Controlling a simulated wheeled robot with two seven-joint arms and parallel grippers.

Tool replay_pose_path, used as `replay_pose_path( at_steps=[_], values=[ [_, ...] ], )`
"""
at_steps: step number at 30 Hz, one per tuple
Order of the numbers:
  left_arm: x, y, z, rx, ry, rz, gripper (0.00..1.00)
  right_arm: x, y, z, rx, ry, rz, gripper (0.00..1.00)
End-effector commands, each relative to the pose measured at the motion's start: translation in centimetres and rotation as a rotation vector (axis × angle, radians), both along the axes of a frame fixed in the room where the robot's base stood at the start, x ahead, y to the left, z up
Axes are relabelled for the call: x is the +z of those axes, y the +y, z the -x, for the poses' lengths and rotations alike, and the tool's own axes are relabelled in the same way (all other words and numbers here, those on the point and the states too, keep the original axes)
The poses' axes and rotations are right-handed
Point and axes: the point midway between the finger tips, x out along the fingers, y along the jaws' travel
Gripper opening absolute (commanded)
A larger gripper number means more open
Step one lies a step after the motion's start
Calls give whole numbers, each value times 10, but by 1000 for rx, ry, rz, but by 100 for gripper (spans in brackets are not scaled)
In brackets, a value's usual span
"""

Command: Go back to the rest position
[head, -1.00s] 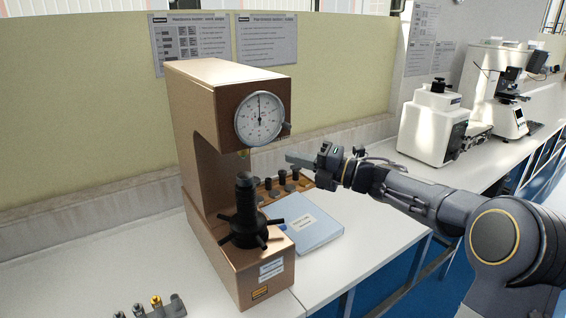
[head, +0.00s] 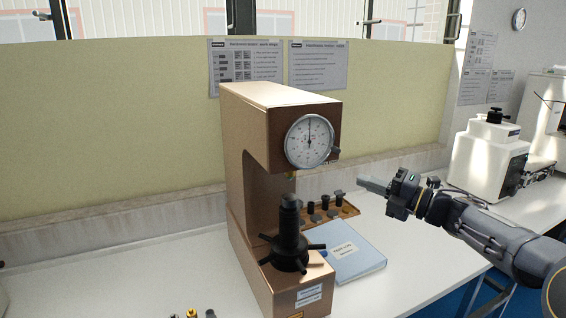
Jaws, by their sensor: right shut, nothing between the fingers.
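My right gripper (head: 374,185) is shut and empty in the head view. It hangs in the air to the right of the brown hardness tester (head: 262,97), apart from it, above and right of the blue booklet. The tester stands upright on the white bench, with a round dial (head: 310,141) on its head and a dark spindle with a spoked handwheel (head: 289,250) below. My left gripper is not in view.
A wooden tray (head: 350,209) with several dark pieces and a blue booklet (head: 357,262) lie right of the tester. Small pieces (head: 192,313) show at the bottom edge. A white machine (head: 484,160) stands at the right. The bench (head: 130,275) left of the tester is mostly clear.

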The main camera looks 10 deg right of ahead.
Motion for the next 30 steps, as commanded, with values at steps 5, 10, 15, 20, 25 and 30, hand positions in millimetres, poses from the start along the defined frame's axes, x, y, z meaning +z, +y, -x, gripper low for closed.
replay_pose_path(
  at_steps=[5,10,15,20,25,30],
  values=[
    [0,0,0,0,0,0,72,46,-26,14,-294,107,-288,0],
    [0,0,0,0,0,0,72,33,-65,70,-658,407,-779,0],
    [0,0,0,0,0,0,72,-52,-57,159,-920,842,-1227,0],
    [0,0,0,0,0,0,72,-128,-11,242,-1067,1244,-1480,0],
    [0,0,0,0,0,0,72,-181,43,315,-1158,1606,-1606,0],
    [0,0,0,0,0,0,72,-203,74,355,-1203,1811,-1638,0]
  ],
)
